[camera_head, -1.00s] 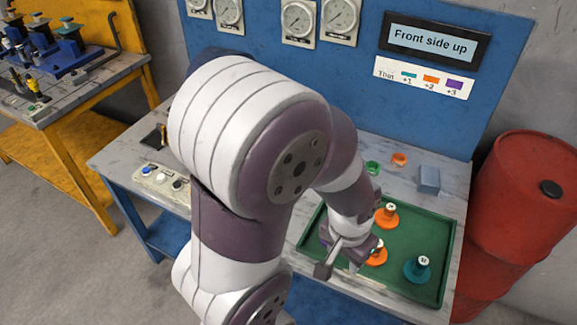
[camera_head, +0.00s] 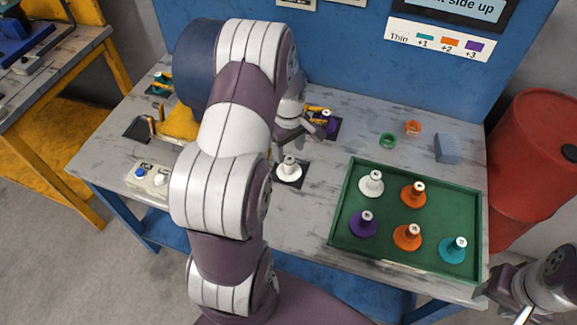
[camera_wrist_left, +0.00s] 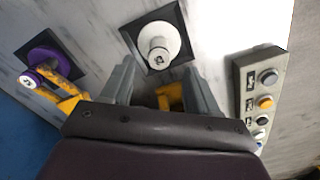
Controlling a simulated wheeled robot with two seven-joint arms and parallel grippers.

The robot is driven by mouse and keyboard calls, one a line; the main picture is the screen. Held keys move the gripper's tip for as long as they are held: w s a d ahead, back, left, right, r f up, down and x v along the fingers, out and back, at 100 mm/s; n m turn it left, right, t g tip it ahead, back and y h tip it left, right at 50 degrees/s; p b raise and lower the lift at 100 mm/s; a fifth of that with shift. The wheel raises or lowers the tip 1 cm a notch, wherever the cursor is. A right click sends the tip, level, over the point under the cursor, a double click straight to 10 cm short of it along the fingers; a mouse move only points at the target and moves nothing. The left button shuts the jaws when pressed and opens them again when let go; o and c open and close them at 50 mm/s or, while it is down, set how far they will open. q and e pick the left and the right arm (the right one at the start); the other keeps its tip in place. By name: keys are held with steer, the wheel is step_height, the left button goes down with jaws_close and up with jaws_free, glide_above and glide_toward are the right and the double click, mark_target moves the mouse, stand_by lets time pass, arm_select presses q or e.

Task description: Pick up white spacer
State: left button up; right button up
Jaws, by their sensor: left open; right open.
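A white spacer (camera_head: 289,171) stands upright on a dark square pad on the table; it also shows in the left wrist view (camera_wrist_left: 158,46). My left gripper (camera_head: 294,138) is open and empty, just behind and above this spacer in the head view. In the left wrist view its two fingers (camera_wrist_left: 161,84) point towards the spacer, with the spacer beyond the tips and apart from them. A second white spacer (camera_head: 371,184) stands in the green tray (camera_head: 412,260). My right gripper (camera_head: 522,290) is at the lower right, open, away from the spacers.
The tray also holds purple (camera_head: 363,224), orange (camera_head: 413,194) and teal (camera_head: 453,250) spacers. A purple spacer with a yellow part (camera_head: 327,122) stands behind my left gripper. A button box (camera_head: 150,178) lies at the left. A red barrel (camera_head: 540,150) stands at the right.

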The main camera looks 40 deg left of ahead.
mark_target(289, 159)
arm_select(q)
step_height(289, 159, down, 6)
steer(key=shift+r, duration=0.15)
steer(key=shift+d+r, duration=0.1)
jaws_close()
steer(key=r, duration=0.4)
steer(key=shift+w+d+r, duration=0.2)
steer(key=shift+d+r, duration=0.1)
steer(key=w+d+r, duration=0.4)
steer(key=d+r, duration=0.2)
steer(key=d, duration=0.4)
steer(key=shift+w+r, duration=0.2)
